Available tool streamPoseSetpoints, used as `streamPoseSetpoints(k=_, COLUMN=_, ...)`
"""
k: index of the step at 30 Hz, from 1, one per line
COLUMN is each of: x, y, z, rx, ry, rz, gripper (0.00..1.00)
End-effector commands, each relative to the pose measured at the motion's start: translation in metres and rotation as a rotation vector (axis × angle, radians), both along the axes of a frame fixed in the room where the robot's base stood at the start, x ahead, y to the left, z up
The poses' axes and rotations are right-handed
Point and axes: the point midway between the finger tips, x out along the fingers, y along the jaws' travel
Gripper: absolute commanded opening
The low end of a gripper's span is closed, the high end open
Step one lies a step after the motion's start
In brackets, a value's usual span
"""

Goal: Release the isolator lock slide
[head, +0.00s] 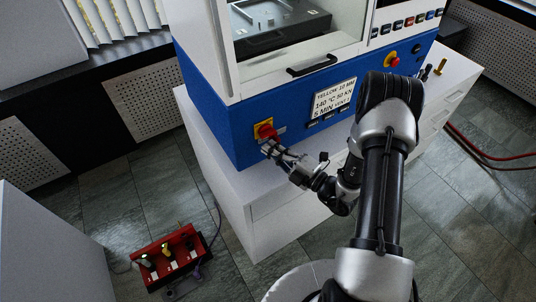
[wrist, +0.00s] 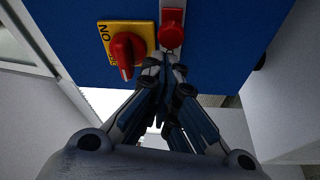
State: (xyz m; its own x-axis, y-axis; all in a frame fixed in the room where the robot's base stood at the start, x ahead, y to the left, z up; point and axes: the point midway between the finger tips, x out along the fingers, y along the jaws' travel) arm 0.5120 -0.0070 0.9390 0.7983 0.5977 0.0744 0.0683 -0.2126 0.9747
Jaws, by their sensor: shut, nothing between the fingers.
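The isolator switch, a red rotary knob on a yellow plate (wrist: 143,34), is on the blue front panel of the press. In the head view the isolator (head: 264,130) is just above my gripper (head: 269,150).
The press stands on a white cabinet (head: 290,190). A black door handle (head: 312,65) sticks out above. A red lockout box (head: 170,256) stands on the floor at lower left. Floor left of the cabinet is mostly clear.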

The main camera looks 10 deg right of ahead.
Motion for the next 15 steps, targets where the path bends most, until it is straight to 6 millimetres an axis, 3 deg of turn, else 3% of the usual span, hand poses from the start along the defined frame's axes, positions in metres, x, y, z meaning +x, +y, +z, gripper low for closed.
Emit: streamPoseSetpoints(k=15, x=0.0039, y=-0.0119, z=-0.0001, rx=-0.002, ry=-0.002, rz=-0.002, gripper=0.00)
